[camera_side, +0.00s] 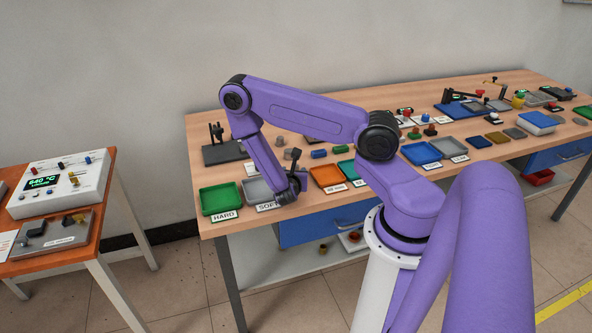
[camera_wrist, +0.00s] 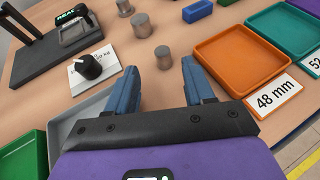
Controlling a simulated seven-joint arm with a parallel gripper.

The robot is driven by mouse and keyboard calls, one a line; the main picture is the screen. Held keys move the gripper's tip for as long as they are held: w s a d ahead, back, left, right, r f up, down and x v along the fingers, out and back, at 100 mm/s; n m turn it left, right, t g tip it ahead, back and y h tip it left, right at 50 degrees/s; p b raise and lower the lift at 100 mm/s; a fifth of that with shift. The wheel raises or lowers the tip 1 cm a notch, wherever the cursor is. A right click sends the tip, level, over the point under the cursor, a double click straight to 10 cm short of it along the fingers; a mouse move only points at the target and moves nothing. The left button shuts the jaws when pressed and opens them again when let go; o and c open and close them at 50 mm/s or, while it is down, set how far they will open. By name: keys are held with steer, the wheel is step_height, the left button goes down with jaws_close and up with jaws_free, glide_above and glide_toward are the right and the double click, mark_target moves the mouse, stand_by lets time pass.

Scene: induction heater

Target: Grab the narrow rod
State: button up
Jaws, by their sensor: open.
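Three short grey metal cylinders stand on the wooden table in the wrist view. The nearest one (camera_wrist: 163,57) looks the narrowest and fits the narrow rod. The middle one (camera_wrist: 141,25) looks wider, and the far one (camera_wrist: 124,7) is cut by the top edge. My gripper (camera_wrist: 160,71) is open and empty, its blue fingers spread either side of the line to the nearest cylinder. That cylinder shows just beyond the gap between the fingertips; I cannot tell the height gap. In the side view my gripper (camera_side: 296,183) hangs over the table's front edge area.
An orange tray labelled 48 mm (camera_wrist: 235,52) lies right of the fingers, with a teal tray (camera_wrist: 287,27) beyond. A black knob (camera_wrist: 88,66) and a black stand (camera_wrist: 42,52) are left. Green (camera_side: 220,197) and grey (camera_side: 257,190) trays sit at the front.

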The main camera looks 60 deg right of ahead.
steer(key=shift+s+x, duration=0.2)
steer(key=shift+x, duration=2.4)
jaws_close()
